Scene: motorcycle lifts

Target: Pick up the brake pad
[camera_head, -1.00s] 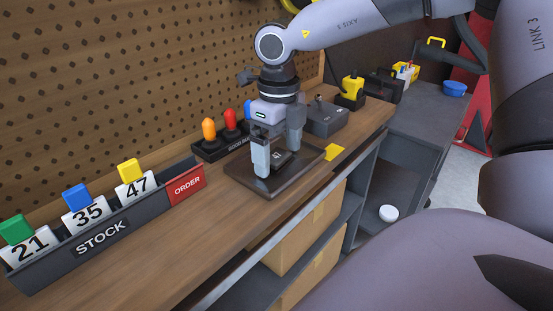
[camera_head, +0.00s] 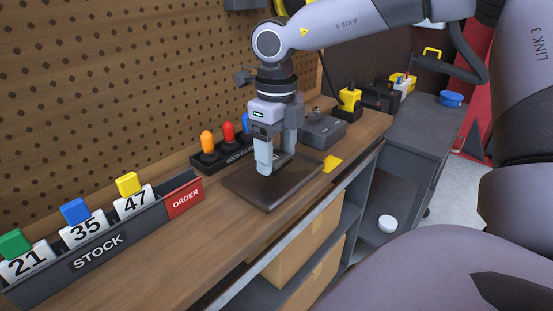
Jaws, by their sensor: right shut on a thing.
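The brake pad (camera_head: 277,158) is a small dark piece over the dark brown tray (camera_head: 252,191) on the wooden bench. My right gripper (camera_head: 274,165) points down over the tray and is shut on the brake pad. The fingers hide much of the pad. I cannot tell whether the pad still touches the tray. My left gripper is not in view.
A stock rack (camera_head: 120,238) with numbered cards stands at the left. Orange and red knobs (camera_head: 228,131) stand behind the tray. The pegboard wall rises behind.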

